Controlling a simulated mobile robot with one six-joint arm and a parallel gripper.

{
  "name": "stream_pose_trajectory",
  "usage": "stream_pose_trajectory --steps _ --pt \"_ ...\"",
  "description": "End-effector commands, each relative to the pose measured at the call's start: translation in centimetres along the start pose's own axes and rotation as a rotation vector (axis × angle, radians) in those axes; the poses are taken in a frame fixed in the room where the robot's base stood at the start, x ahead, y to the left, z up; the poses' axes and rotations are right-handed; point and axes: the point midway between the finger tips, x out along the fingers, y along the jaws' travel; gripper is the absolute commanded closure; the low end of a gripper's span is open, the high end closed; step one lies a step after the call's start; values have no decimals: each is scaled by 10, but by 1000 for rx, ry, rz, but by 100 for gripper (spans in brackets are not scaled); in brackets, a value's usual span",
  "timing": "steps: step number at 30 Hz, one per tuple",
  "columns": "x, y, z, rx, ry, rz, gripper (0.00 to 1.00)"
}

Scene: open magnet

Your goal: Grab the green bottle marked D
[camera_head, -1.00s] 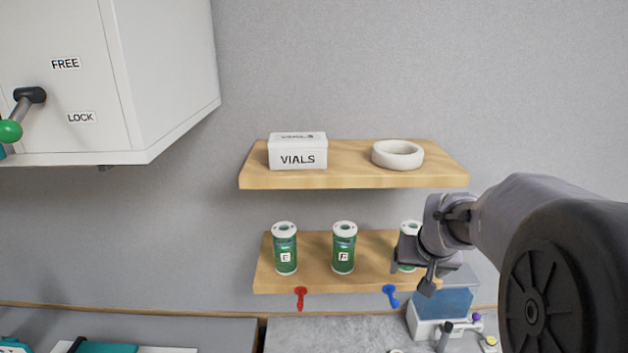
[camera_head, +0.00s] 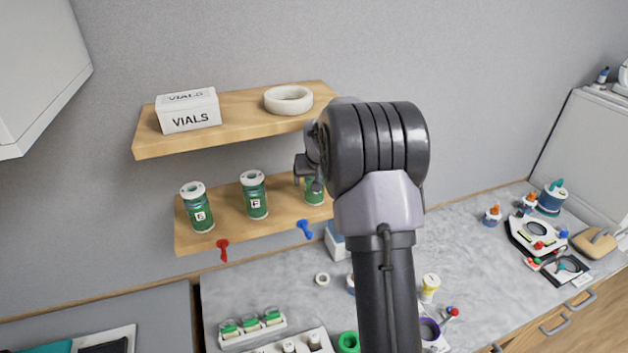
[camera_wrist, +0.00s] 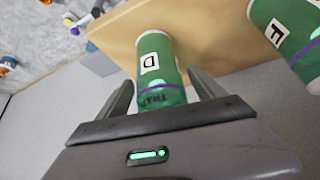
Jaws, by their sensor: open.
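The green bottle marked D (camera_wrist: 158,62) shows in the wrist view, with a white band and a black D label. It lies between the two fingers of my gripper (camera_wrist: 160,80), which is open. I cannot tell whether the fingers touch it. In the head view my gripper (camera_head: 306,172) is at the right end of the lower shelf (camera_head: 228,232). It partly hides the rightmost green bottle (camera_head: 314,194) there, whose label is not visible.
A green bottle marked F (camera_head: 254,198) stands beside it, also close in the wrist view (camera_wrist: 286,28). A bottle marked E (camera_head: 198,210) is farther left. The upper shelf (camera_head: 245,128) holds a VIALS box (camera_head: 188,112) and a white ring (camera_head: 288,99). Red (camera_head: 222,248) and blue (camera_head: 304,228) hooks are below.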

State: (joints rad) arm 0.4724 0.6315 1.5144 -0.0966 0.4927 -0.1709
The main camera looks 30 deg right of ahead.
Motion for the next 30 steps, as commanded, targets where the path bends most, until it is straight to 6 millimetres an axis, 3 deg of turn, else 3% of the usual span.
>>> stream_pose_trajectory --steps 5,17,30 --pt "0 0 0 1 1 0 22" --pt "0 0 0 1 0 0 98" --pt "-10 0 -7 2 3 0 100"
